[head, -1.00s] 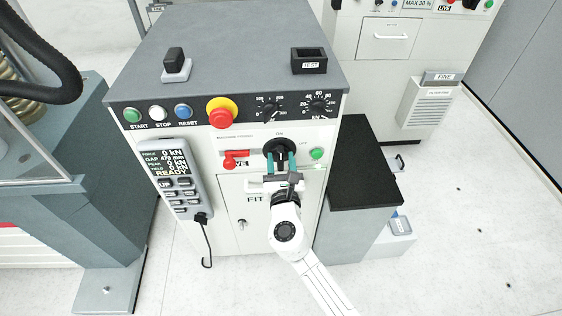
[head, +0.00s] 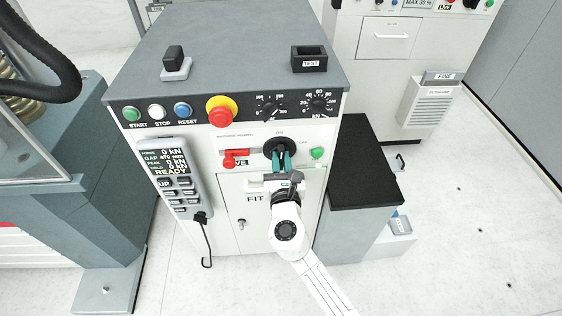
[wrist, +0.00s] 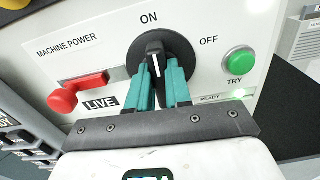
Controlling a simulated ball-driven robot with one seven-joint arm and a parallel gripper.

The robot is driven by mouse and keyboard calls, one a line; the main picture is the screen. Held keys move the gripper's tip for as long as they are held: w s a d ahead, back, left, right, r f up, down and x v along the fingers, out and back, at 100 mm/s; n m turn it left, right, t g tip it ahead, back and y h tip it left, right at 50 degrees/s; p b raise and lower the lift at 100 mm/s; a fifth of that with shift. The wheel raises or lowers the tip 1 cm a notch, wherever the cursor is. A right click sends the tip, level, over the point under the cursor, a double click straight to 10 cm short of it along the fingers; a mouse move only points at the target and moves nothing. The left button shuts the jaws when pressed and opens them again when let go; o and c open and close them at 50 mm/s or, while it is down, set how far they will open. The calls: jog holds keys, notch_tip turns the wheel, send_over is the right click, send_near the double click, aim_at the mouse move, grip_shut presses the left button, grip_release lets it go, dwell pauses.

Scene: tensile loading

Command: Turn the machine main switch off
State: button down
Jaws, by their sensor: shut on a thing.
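The switch also shows in the head view (head: 269,147), partly hidden by the fingers. My gripper (head: 281,156) is shut on the knob, one teal finger on each side; the fingers also show in the wrist view (wrist: 160,76).
A red lever (wrist: 78,91) sits left of the switch, by a LIVE label. A green TRY button (wrist: 239,62) is close on the right. Above are a red mushroom button (head: 221,110) and two dials. A pendant (head: 176,178) hangs at left; a black-topped block (head: 365,165) stands right.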

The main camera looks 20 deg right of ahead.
jog(key=m+b, duration=0.3)
jog(key=shift+f+m, duration=0.25)
jog(key=shift+m, duration=0.15)
jog(key=m+b, duration=0.4)
jog(key=m, duration=0.1)
jog(key=shift+d+f, duration=0.1)
jog(key=shift+d, duration=0.1)
jog(key=shift+s+d+f+m+b, duration=0.1)
jog(key=shift+m+b, duration=1.55)
jog(key=shift+m, duration=0.45)
jog(key=shift+d+f+m+b, duration=0.1)
jog(key=shift+m+b, duration=1.5)
jog(key=shift+m, duration=0.5)
jog(key=c, duration=1)
grip_release()
jog(key=shift+r, duration=0.1)
jog(key=shift+c, duration=0.2)
jog(key=v, duration=1)
jog(key=shift+s+a, duration=0.15)
jog(key=shift+s, duration=0.25)
